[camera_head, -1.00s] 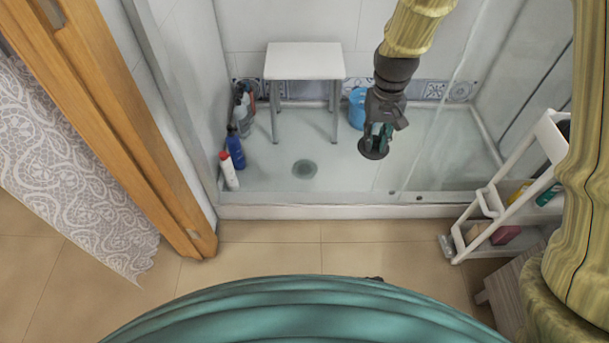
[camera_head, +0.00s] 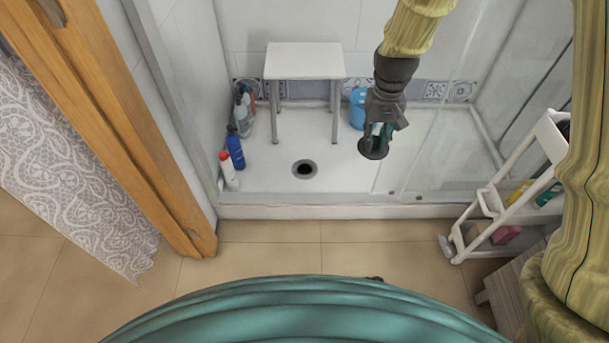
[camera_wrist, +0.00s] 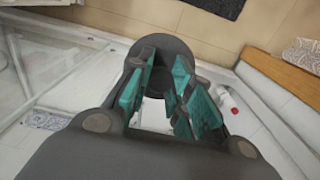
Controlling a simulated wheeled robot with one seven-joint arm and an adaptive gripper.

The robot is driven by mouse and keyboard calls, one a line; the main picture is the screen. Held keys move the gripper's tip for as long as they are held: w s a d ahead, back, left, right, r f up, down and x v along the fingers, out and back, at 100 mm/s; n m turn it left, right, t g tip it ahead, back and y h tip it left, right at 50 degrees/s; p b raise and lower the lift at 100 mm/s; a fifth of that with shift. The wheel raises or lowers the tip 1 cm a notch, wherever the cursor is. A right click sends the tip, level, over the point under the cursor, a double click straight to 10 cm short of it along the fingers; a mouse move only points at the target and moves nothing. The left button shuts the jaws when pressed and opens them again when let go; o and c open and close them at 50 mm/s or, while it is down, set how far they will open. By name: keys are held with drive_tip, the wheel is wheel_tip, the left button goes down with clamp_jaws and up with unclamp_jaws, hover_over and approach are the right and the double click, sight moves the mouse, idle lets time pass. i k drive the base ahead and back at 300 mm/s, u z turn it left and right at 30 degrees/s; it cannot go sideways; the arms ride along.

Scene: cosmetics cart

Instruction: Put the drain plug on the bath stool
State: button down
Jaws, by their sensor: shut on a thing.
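My gripper (camera_head: 380,130) hangs over the right part of the shower tray, to the right of the bath stool and nearer the camera. It is shut on the drain plug (camera_head: 373,148), a dark grey round disc held below the fingertips. In the wrist view the teal finger pads of my gripper (camera_wrist: 168,95) close around the plug's middle, and the plug's dark disc (camera_wrist: 163,48) shows behind them. The bath stool (camera_head: 305,60) is white with a flat, empty rectangular seat and grey legs. It stands at the back of the tray.
The open drain hole (camera_head: 305,169) is in the white shower tray (camera_head: 270,180). Several bottles (camera_head: 235,150) line the left wall. A blue container (camera_head: 357,108) stands right of the stool. A glass panel (camera_head: 440,150) and a white cart (camera_head: 490,205) are at the right.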

sight(304, 66)
drive_tip(key=z, duration=0.45)
drive_tip(key=k, duration=0.55)
drive_tip(key=i, duration=1.3)
drive_tip(key=u, duration=0.8)
drive_tip(key=i, duration=0.9)
drive_tip(key=u, duration=0.05)
